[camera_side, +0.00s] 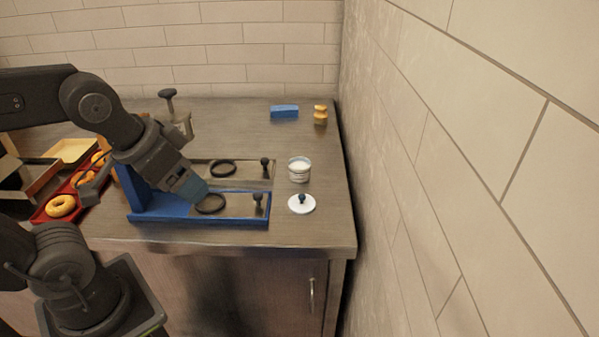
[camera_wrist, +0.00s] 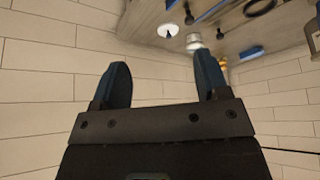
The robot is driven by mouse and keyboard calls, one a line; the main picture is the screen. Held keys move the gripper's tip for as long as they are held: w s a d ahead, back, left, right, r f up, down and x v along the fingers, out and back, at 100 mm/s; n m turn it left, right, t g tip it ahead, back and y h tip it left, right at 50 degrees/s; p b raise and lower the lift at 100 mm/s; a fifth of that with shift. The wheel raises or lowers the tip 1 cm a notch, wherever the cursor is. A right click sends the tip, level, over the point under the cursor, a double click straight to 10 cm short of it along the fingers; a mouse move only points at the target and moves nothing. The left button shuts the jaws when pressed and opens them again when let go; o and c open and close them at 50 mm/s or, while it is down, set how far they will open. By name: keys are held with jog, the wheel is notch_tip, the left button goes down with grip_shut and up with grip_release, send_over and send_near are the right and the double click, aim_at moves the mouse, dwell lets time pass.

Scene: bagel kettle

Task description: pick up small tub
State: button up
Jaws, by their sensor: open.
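The small tub (camera_side: 299,170) is a short, clear-and-white round container standing upright on the counter, right of the metal plates. Its top shows white contents. A white lid with a dark knob (camera_side: 302,204) lies on the counter just in front of it. In the wrist view the tub (camera_wrist: 194,41) is small near the top edge, with the lid (camera_wrist: 168,30) to its left. My gripper (camera_side: 190,190) is over the blue fixture, left of the tub and apart from it. In the wrist view my gripper (camera_wrist: 163,85) has its two fingers spread, with nothing between them.
The blue fixture (camera_side: 150,216) holds metal plates with black rings and knobs. A blue block (camera_side: 284,112) and a yellow-orange weight-like object (camera_side: 320,115) stand at the back right. A red tray (camera_side: 42,214) with bagels is at left. A tiled wall (camera_side: 450,150) borders the counter's right.

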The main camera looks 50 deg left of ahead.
jog(key=o, duration=0.4)
jog(key=w+a+r+m+g, duration=0.1)
jog(key=w+a+m+g, duration=0.15)
jog(key=w+m, duration=0.7)
jog(key=w+a+m+g, duration=0.2)
jog(key=w+a+m, duration=0.1)
jog(key=w, duration=1.3)
jog(key=w+a+f+m, duration=0.1)
jog(key=w+f, duration=0.1)
jog(key=f, duration=0.3)
jog(key=w+f+m, duration=0.2)
jog(key=w+f, duration=0.1)
jog(key=f, duration=0.2)
jog(key=w+a+f+m+g, duration=0.1)
jog(key=w+f+m, duration=0.1)
jog(key=f, duration=0.3)
jog(key=shift+w+a+f, duration=0.15)
jog(key=shift+w+a, duration=0.15)
jog(key=shift+w, duration=0.05)
jog(key=shift+a+f, duration=0.15)
jog(key=shift+f, duration=1.15)
jog(key=shift+a+f, duration=0.15)
jog(key=shift+f, duration=1.15)
